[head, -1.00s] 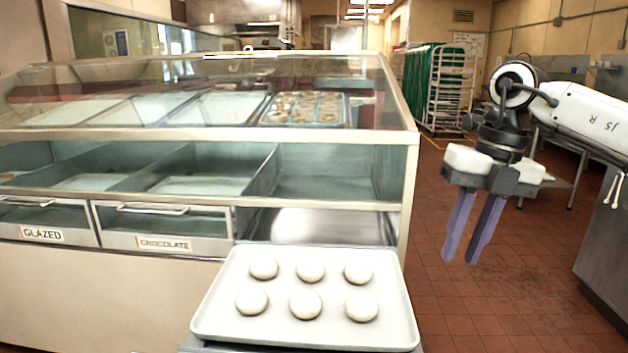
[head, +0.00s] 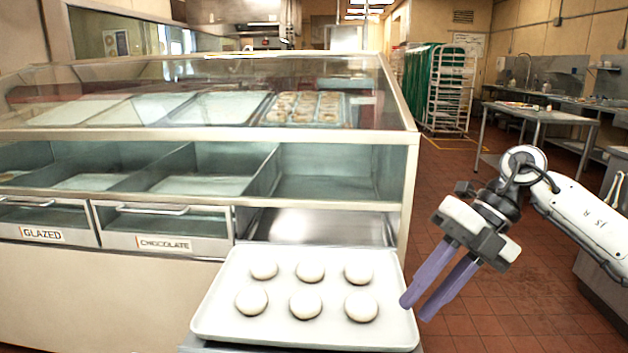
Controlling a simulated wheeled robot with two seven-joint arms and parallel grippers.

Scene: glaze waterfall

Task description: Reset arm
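My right gripper (head: 418,311) hangs in the air at the right of the head view, tilted down and to the left. Its two purple fingers are a little apart with nothing between them. The fingertips show just right of the white tray (head: 222,322), near its right edge. The tray holds several round pale dough pieces (head: 310,271) in two rows. My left gripper does not show in the head view.
A rack (head: 448,88) stands at the back. A metal table (head: 540,116) is at the right. The red tile floor (head: 480,315) is open at the right.

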